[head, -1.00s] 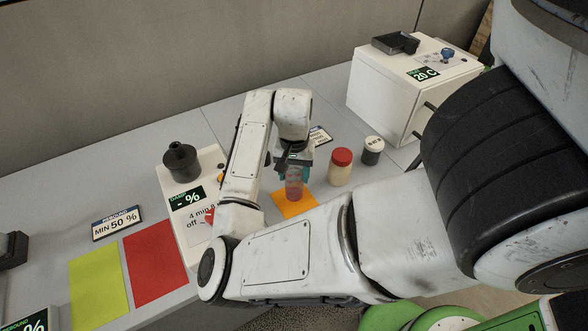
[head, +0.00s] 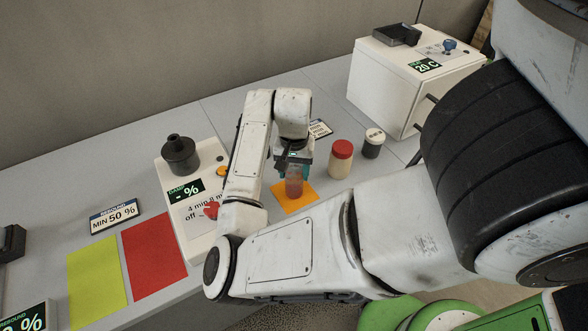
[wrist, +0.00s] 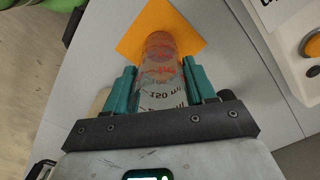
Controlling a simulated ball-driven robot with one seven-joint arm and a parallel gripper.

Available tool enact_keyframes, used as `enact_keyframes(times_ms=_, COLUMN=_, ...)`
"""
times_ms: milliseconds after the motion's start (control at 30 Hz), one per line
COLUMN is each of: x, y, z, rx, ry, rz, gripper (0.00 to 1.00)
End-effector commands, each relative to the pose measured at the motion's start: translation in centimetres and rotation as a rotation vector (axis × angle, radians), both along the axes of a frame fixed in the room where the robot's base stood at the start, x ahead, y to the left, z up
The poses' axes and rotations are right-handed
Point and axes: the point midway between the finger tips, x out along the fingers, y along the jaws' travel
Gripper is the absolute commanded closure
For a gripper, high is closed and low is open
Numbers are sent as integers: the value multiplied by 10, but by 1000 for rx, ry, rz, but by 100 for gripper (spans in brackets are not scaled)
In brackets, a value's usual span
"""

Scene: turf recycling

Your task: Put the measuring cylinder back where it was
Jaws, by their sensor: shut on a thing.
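The measuring cylinder (wrist: 160,75) is clear with red and dark markings, and it stands out from between the two teal fingers of my gripper (wrist: 160,92) in the wrist view. My gripper is shut on it. In the head view the cylinder (head: 294,186) shows below my gripper (head: 296,168), over the orange square (head: 297,206). In the wrist view the cylinder's far end overlaps the orange square (wrist: 135,42). I cannot tell whether its base touches the square.
A red-lidded jar (head: 341,160) and a small dark jar with a white lid (head: 373,143) stand right of the cylinder. A white device with a black funnel (head: 180,155) is to the left. Red (head: 154,255) and yellow (head: 97,275) mats lie further left. A white box (head: 400,85) stands at the back right.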

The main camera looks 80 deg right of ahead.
Motion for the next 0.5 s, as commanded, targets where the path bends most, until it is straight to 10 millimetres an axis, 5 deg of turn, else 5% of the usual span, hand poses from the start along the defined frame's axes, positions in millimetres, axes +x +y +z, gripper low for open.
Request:
enact_keyframes(times_ms=233, x=0, y=0, z=-5, rx=0, ry=0, rz=0, gripper=90)
enact_keyframes(times_ms=267, x=0, y=0, z=-4, rx=0, ry=0, rz=0, gripper=42)
enact_keyframes(times_ms=500, x=0, y=0, z=-4, rx=0, ry=0, rz=0, gripper=19)
